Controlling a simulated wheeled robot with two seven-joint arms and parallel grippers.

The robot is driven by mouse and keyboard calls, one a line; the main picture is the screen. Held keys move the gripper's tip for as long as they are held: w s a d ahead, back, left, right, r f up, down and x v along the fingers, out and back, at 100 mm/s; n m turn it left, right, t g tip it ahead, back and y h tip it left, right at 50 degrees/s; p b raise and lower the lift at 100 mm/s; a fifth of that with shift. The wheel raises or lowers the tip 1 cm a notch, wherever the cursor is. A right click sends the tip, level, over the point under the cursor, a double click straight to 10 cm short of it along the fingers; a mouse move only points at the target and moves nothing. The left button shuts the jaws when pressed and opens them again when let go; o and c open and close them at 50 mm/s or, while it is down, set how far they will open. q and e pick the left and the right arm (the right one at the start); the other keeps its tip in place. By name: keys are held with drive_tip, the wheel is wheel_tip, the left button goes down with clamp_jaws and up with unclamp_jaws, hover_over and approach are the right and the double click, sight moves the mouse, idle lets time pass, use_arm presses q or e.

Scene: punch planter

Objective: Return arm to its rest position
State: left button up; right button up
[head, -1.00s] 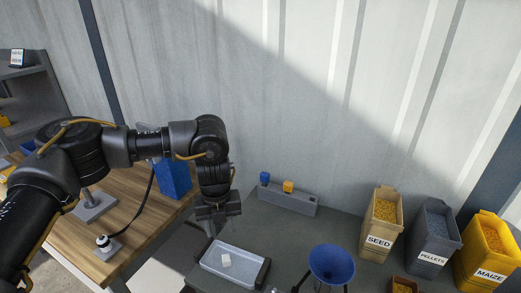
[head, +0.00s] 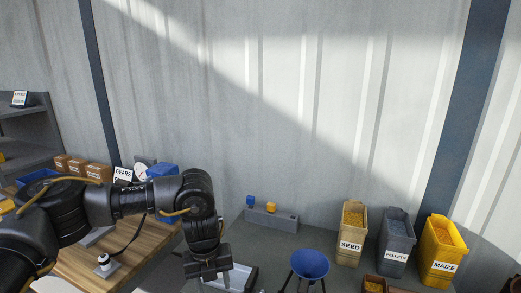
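My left arm comes in from the left, and its gripper (head: 209,270) hangs pointing down over the tray. I cannot tell whether its fingers are open or shut. The tray (head: 243,280), pale with dark ends, is partly hidden behind the gripper and cut by the bottom edge. My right arm and gripper are not in view.
A wooden table (head: 150,243) lies at the left with a blue box (head: 162,170) behind my arm. On the dark table stand a blue funnel (head: 310,264), a grey rack (head: 271,218) and the seed (head: 352,232), pellets (head: 396,243) and maize (head: 441,250) bins.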

use_arm(q)
drive_tip(key=s+d+f+h, duration=0.3)
drive_tip(key=s+d, duration=0.1)
drive_tip(key=d, duration=0.4)
drive_tip(key=s+d+f+h, duration=0.3)
drive_tip(key=d+f, duration=0.1)
drive_tip(key=d, duration=0.3)
drive_tip(key=s+d+r+n+t+h, duration=0.4)
drive_tip(key=d+n+h, duration=0.1)
drive_tip(key=d+n, duration=0.25)
drive_tip(key=a+f+n+t+y, duration=0.2)
drive_tip(key=a+f+n+y, duration=0.15)
drive_tip(key=a+n, duration=0.5)
drive_tip(key=a+f+n+t+y, duration=0.35)
drive_tip(key=a+n, duration=0.35)
drive_tip(key=a, duration=0.3)
drive_tip(key=s+a+f+n+g+y, duration=0.2)
drive_tip(key=s+a+f+n+g, duration=0.15)
drive_tip(key=s+a, duration=0.5)
drive_tip(key=s+a+f+n+g+y, duration=0.25)
drive_tip(key=s+a+f+n, duration=0.25)
drive_tip(key=s+a, duration=0.35)
wheel_tip(320, 180, down, 25)
drive_tip(key=s+g, duration=0.2)
drive_tip(key=s+a+f+p, duration=0.1)
drive_tip(key=s+a+f, duration=0.3)
drive_tip(key=s+f, duration=1.1)
drive_tip(key=shift+s+f+m, duration=0.15)
drive_tip(key=shift+s+m, duration=0.25)
drive_tip(key=shift+m, duration=0.05)
